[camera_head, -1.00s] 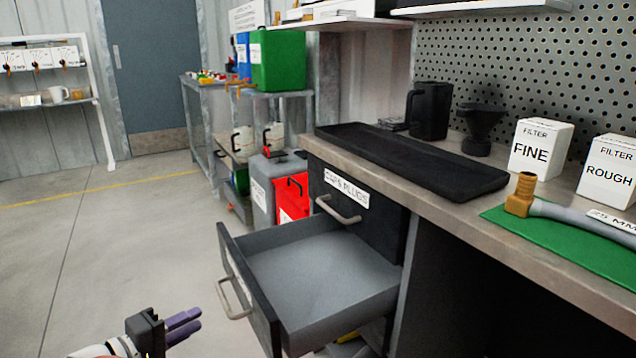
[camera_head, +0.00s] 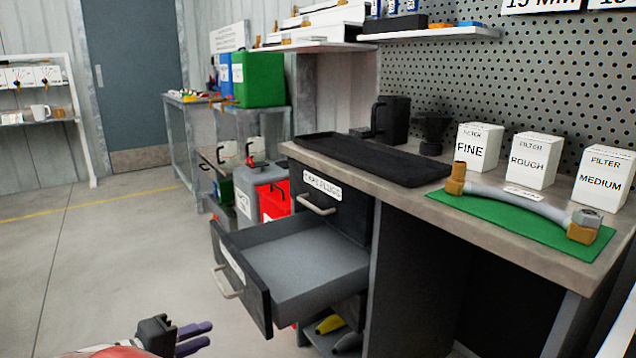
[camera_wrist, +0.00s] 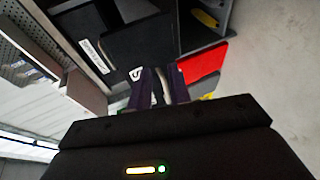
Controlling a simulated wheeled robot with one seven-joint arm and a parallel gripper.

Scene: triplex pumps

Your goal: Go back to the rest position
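My gripper (camera_head: 208,335) is low in the head view, left of the open drawer and in front of it, over the floor. Its two purple fingers point right, with a narrow gap between them. In the wrist view the fingers (camera_wrist: 160,88) also stand a little apart, and I see nothing held between them. The lower drawer (camera_head: 305,270) of the bench is pulled out, and its visible inside looks empty. The upper drawer, labelled "CAPS PLUGS" (camera_head: 322,186), is shut.
The bench holds a black tray (camera_head: 375,163), a black jug (camera_head: 391,120), several white filter boxes (camera_head: 533,160), and a grey hose (camera_head: 520,202) on a green mat (camera_head: 478,207). A red can (camera_head: 272,203) stands behind the drawer. The floor at left (camera_head: 100,270) is clear.

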